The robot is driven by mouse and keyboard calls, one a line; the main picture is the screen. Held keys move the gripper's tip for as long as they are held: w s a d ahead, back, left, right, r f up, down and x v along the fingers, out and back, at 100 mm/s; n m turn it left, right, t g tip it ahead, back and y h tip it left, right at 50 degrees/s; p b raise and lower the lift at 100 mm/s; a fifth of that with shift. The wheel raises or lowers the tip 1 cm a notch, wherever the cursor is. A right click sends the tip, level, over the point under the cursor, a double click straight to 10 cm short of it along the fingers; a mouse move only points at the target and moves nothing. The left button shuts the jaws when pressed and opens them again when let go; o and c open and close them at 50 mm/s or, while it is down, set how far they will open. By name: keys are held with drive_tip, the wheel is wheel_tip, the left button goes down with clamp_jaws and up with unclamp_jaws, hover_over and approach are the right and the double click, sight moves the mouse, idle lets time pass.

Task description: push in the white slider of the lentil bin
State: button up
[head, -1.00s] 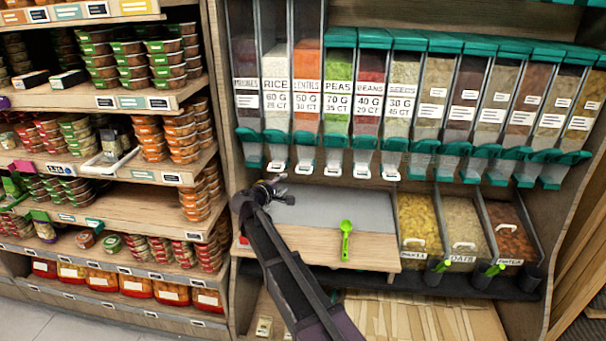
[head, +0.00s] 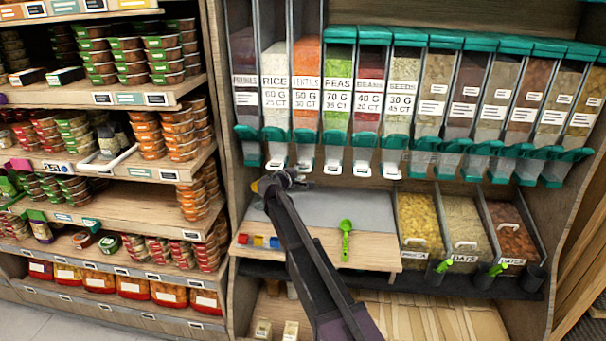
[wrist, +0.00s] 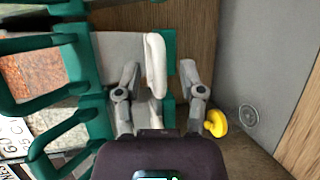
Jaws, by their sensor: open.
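The lentil bin (head: 306,85) is the orange-filled bin, third from the left in the head view. Its white slider (head: 304,165) sits at the bottom of its spout. My gripper (head: 284,181) is just below and between the rice and lentil sliders. In the wrist view the bin with orange contents (wrist: 30,75) is at the left, and its white slider (wrist: 155,66) sticks out at the upper middle. My open gripper (wrist: 164,80) has its two fingers apart, with the slider seen between their tips. I cannot tell whether they touch it.
The rice bin (head: 275,85) and peas bin (head: 338,85) stand on either side. A yellow knob-like thing (wrist: 215,122) shows beside one finger. Open bins stand at the right.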

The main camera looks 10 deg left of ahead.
drive_tip(key=shift+w+d+f, duration=0.1)
drive_tip(key=shift+w+d, duration=0.15)
drive_tip(key=shift+w, duration=0.35)
clamp_jaws()
drive_tip(key=shift+w, duration=2)
unclamp_jaws()
drive_tip(key=shift+w, duration=0.1)
drive_tip(key=shift+s+d, duration=0.1)
drive_tip(key=shift+s, duration=0.1)
